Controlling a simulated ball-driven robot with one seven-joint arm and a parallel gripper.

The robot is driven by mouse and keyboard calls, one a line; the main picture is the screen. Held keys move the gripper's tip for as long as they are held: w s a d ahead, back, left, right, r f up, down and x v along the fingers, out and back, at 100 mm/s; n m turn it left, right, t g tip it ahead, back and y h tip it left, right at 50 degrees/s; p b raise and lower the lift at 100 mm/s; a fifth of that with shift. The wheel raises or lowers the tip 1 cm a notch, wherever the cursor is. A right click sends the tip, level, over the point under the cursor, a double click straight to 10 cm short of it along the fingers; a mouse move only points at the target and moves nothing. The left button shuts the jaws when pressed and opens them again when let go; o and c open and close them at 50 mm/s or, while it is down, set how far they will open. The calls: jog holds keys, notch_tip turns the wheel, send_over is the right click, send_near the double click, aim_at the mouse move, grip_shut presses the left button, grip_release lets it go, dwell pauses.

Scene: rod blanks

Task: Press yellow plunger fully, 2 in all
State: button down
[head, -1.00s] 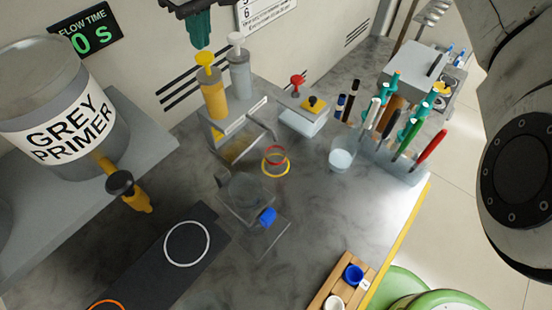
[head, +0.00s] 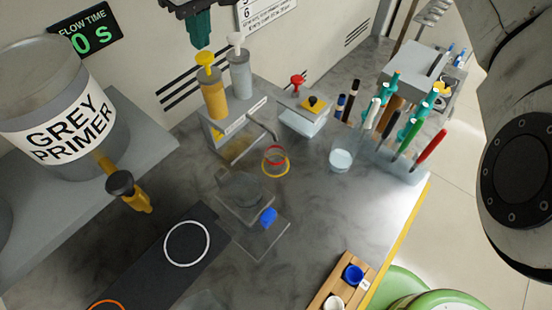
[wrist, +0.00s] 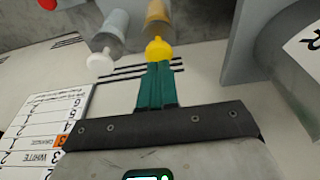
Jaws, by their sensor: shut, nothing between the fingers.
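The yellow plunger (head: 207,60) stands upright on the yellow pump bottle (head: 215,101) at the back of the bench. My gripper (head: 199,44) is shut and empty, its teal fingers pointing down just above the plunger's head. In the wrist view the fingertips (wrist: 158,62) meet the yellow plunger head (wrist: 158,48) in the picture; I cannot tell whether they touch. The plunger stem shows raised above the bottle in the head view. A clear cup with red and yellow bands (head: 275,161) stands near the spout.
A grey bottle with a white plunger (head: 238,72) stands right beside the yellow one. A grey primer tank (head: 60,110) is at left. A red-knobbed box (head: 302,108), a clear cup (head: 341,160) and a pen rack (head: 400,165) stand at right.

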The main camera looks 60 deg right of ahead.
aim_at(204, 55)
jog(key=shift+f+b, duration=1.05)
jog(key=shift+f, duration=0.75)
jog(key=shift+r, duration=0.15)
jog(key=shift+r+p, duration=1.7)
jog(key=shift+p, duration=0.2)
